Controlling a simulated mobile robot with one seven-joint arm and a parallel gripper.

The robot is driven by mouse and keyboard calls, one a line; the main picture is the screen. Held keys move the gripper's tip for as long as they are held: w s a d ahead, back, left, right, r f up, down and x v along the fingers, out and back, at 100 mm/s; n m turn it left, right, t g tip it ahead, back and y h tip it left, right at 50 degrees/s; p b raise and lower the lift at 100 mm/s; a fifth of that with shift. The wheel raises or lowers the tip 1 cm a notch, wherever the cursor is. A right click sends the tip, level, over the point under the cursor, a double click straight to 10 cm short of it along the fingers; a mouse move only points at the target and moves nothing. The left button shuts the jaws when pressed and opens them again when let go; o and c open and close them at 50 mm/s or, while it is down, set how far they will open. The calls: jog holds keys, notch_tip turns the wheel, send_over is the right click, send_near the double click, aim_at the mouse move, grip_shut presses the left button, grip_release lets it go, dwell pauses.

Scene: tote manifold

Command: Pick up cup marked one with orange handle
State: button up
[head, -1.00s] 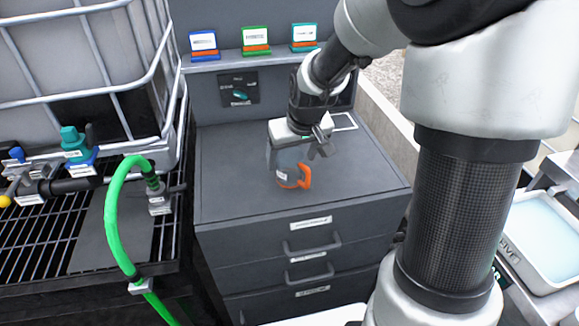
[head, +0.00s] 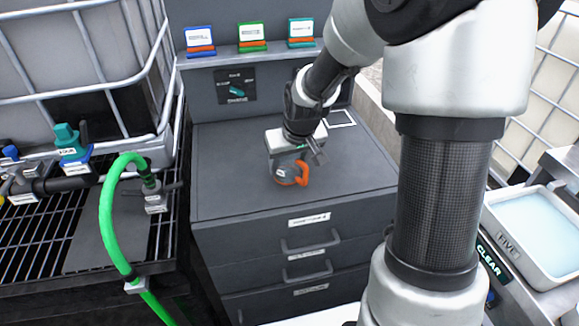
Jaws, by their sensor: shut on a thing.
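The cup (head: 286,174) is small and grey, with an orange handle (head: 303,174) on its right side and a small white label on its front. It stands upright at or just above the grey top of the drawer cabinet (head: 230,195). My gripper (head: 294,160) comes down from above and is shut on the cup. The gripper body hides the cup's upper part. The label is too small to read, and I cannot tell whether the cup's base touches the cabinet top.
A green hose (head: 106,215) arches at the left by a caged tank (head: 60,60) and a black grating. Three coloured card holders stand on the back ledge (head: 225,60). A tray (head: 535,225) marked FIVE is at the right. The cabinet top's left part is clear.

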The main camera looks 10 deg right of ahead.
notch_tip(320, 180, up, 8)
jog(key=r+p, duration=0.1)
jog(key=p, duration=0.1)
jog(key=shift+m+h, duration=0.3)
jog(key=shift+m, duration=0.5)
jog(key=s, duration=0.2)
jog(key=s+f, duration=0.2)
jog(key=s, duration=0.1)
jog(key=shift+s+d, duration=0.15)
jog(key=shift+s, duration=0.15)
